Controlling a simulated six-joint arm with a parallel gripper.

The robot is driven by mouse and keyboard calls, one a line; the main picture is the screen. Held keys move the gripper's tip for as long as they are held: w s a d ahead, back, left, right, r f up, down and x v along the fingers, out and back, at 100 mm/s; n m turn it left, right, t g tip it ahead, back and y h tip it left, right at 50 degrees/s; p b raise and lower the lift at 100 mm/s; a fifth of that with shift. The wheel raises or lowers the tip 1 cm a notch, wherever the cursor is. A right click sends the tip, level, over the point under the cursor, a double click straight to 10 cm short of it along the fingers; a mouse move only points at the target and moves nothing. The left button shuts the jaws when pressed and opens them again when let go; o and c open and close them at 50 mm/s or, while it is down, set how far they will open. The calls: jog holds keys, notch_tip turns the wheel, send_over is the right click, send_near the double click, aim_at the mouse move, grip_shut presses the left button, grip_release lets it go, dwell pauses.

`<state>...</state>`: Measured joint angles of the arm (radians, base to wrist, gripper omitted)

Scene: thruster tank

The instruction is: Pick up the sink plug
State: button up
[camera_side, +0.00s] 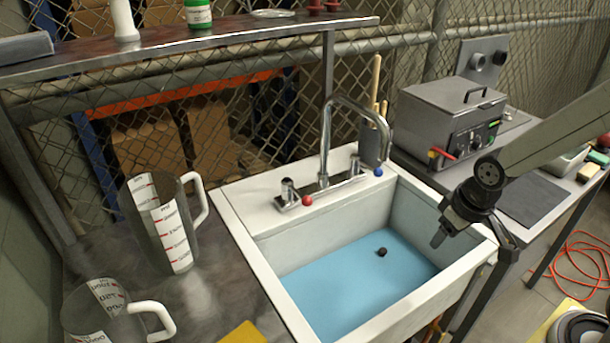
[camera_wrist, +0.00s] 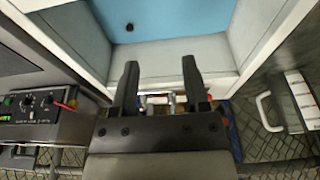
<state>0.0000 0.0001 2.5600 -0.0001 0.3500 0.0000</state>
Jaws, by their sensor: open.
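The sink plug (camera_side: 382,252) is a small dark round piece in the white sink (camera_side: 262,268), against the blue area that fills its bottom. I cannot tell whether that blue is water. In the wrist view the plug (camera_wrist: 129,27) is a small dark dot beyond the left fingertip. My gripper (camera_side: 438,240) hangs at the sink's right side, above and to the right of the plug, apart from it. In the wrist view my gripper (camera_wrist: 160,64) has its two black fingers spread with nothing between them.
A curved metal faucet (camera_side: 325,140) with red and blue knobs stands at the sink's back. Measuring jugs (camera_side: 174,235) stand on the left counter. A grey bath unit (camera_side: 450,125) sits to the right. The sink's inside around the plug is clear.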

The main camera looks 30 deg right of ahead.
jog(key=shift+o, duration=1.4)
jog(key=shift+w, duration=0.1)
jog(key=n+g+h, duration=0.1)
jog(key=n+h, duration=0.9)
jog(key=n, duration=0.7)
send_over(382, 254)
jog(key=s+a, duration=0.5)
notch_tip(382, 254, down, 25)
jog(key=f+n+t, duration=0.1)
jog(key=f, duration=0.1)
jog(key=w+f+n+t+h, duration=0.1)
jog(key=f+n, duration=0.1)
jog(key=f, duration=0.1)
jog(key=w+f+n+t, duration=0.1)
jog(key=f+n, duration=0.1)
jog(key=f, duration=0.1)
jog(key=shift+w+a+f+t+h, duration=0.2)
jog(key=shift+w+t+h, duration=0.1)
jog(key=shift+h, duration=0.1)
jog(key=shift+f+n+t, duration=0.5)
jog(key=shift+f+n, duration=0.2)
